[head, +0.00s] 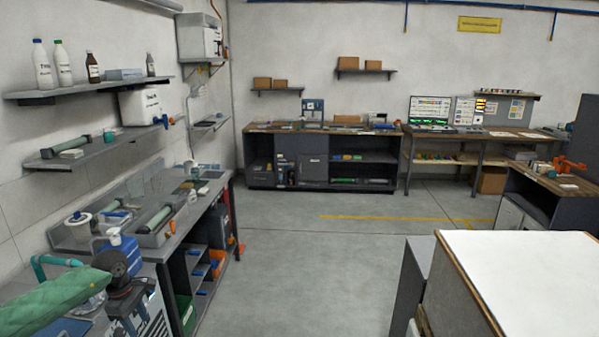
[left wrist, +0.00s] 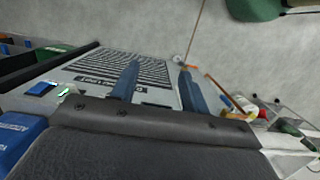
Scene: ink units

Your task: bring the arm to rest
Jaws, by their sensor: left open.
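In the left wrist view my left gripper (left wrist: 158,67) shows two blue fingers standing apart, with nothing between them. Beyond the fingers is a pale panel (left wrist: 88,72) with dark louvres and a label. I cannot tell whether the fingers touch it. In the head view a green sleeve-like shape and a dark rounded part fill the lower left corner. I cannot clearly make out the fingers there. My right gripper is in neither view.
In the head view, a grey workbench (head: 205,205) with trays and a blue container (head: 124,252) runs along the left wall. A white-topped table (head: 530,275) stands at lower right. Open floor (head: 315,265) lies between. Shelves (head: 95,88) hang above the bench.

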